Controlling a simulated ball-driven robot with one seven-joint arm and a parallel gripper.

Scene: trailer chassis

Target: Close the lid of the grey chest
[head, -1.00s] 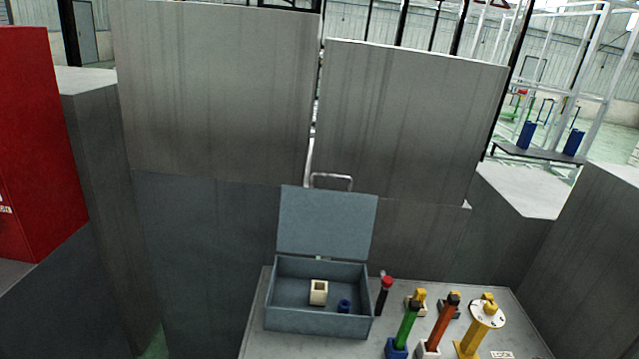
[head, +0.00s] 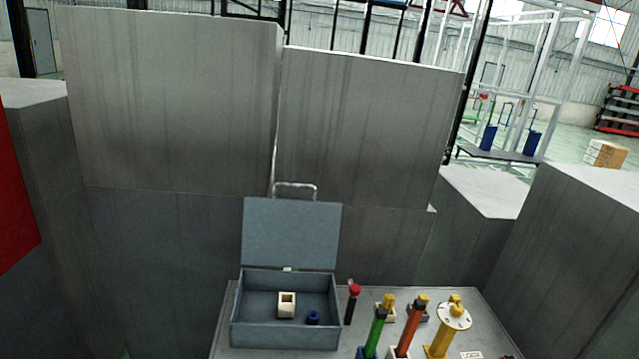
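The grey chest (head: 284,335) stands on a grey work surface in the lower middle of the head view. Its lid (head: 291,233) is open and stands upright at the back, with a metal handle (head: 295,186) at its top edge. Inside the chest are a cream square block with a hollow (head: 287,305) and a small blue round part (head: 313,317). My gripper is not in view.
To the right of the chest stand a red-topped black tool (head: 352,303), green (head: 375,331) and orange (head: 411,327) handles in holders, and a yellow post with a round plate (head: 445,331). Tall grey panels (head: 365,130) rise behind. A grey block (head: 580,250) bounds the right side.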

